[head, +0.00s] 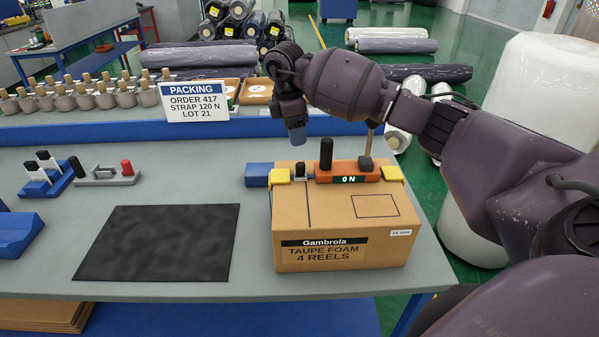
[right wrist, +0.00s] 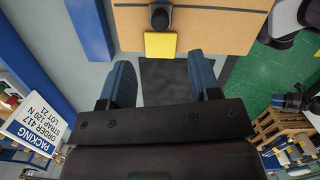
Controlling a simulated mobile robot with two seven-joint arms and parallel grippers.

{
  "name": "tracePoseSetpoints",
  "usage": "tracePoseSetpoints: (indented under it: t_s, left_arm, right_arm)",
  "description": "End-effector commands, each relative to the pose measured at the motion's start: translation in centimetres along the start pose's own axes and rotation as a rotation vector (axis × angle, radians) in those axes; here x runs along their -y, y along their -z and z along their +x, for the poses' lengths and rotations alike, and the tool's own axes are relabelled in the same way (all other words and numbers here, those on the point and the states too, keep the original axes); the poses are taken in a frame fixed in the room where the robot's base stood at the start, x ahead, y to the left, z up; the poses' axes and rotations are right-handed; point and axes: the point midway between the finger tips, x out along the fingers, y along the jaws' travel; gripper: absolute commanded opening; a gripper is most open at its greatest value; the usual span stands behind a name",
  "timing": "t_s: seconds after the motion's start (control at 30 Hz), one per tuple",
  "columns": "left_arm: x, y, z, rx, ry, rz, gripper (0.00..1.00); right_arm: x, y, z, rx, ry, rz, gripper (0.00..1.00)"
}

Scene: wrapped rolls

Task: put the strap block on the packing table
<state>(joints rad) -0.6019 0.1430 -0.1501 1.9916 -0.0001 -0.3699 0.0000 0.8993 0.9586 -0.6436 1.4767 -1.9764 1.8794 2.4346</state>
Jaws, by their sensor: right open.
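The orange block (head: 343,171), which I take to be the strap block, lies across the top of the carton (head: 345,246). It has a black upright grip, a lever and a display reading 0 N. Yellow corner pieces (head: 279,177) sit at its two ends; one also shows in the right wrist view (right wrist: 160,45). The packing table (head: 50,255) is grey and bears the carton. My left gripper is out of view.
A black mat (head: 160,243) lies left of the carton. A blue block (head: 258,174) is beside the carton's back left. Small tools lie at the left.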

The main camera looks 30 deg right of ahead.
Motion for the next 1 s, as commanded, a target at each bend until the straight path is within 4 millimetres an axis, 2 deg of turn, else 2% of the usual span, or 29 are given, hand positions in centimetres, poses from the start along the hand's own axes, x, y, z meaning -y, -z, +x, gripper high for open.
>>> tracePoseSetpoints:
  t_s: [0.17, 0.4, 0.67, 1.0]
  left_arm:
    - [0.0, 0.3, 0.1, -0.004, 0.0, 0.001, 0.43]
    - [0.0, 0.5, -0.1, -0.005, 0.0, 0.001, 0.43]
    - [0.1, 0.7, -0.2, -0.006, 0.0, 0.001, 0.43]
    - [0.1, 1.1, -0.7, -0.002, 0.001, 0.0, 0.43]
  right_arm:
    - [0.0, 0.0, 1.4, -0.002, 0.002, 0.008, 0.57]
    - [0.0, 0.1, 4.8, -0.003, 0.002, 0.007, 0.57]
    - [0.0, 0.1, 6.4, -0.004, 0.001, 0.006, 0.57]
    - [0.0, 0.0, 10.5, -0.003, 0.0, 0.006, 0.57]
